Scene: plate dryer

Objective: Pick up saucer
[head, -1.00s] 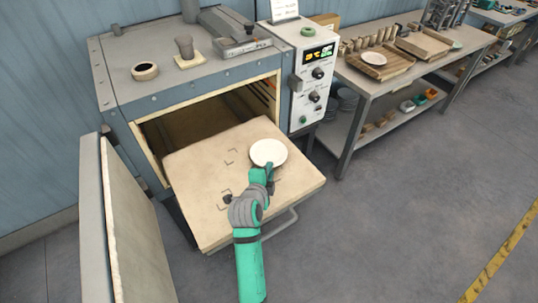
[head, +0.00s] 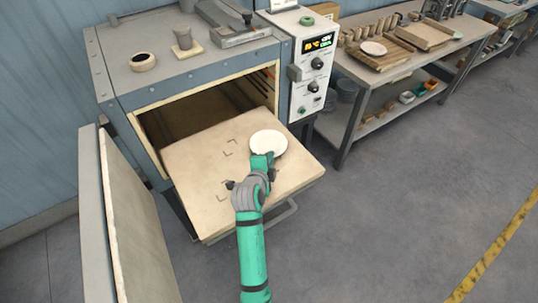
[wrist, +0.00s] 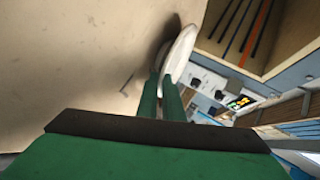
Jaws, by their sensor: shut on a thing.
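A white saucer (head: 269,142) is over the right part of the pulled-out kiln shelf (head: 195,163), in front of the dryer opening. My gripper (head: 264,162) reaches it from the near side and is shut on its near rim. In the wrist view the saucer (wrist: 181,55) shows edge-on at the tips of the green fingers (wrist: 160,97), with a dark shadow beside it on the shelf surface. I cannot tell from the pictures how far it is off the shelf.
The dryer (head: 160,75) stands behind the shelf, with a control panel (head: 315,70) at its right. Its open door (head: 135,220) is at the left. A workbench (head: 400,70) with trays and another plate stands at the right. The floor in front is clear.

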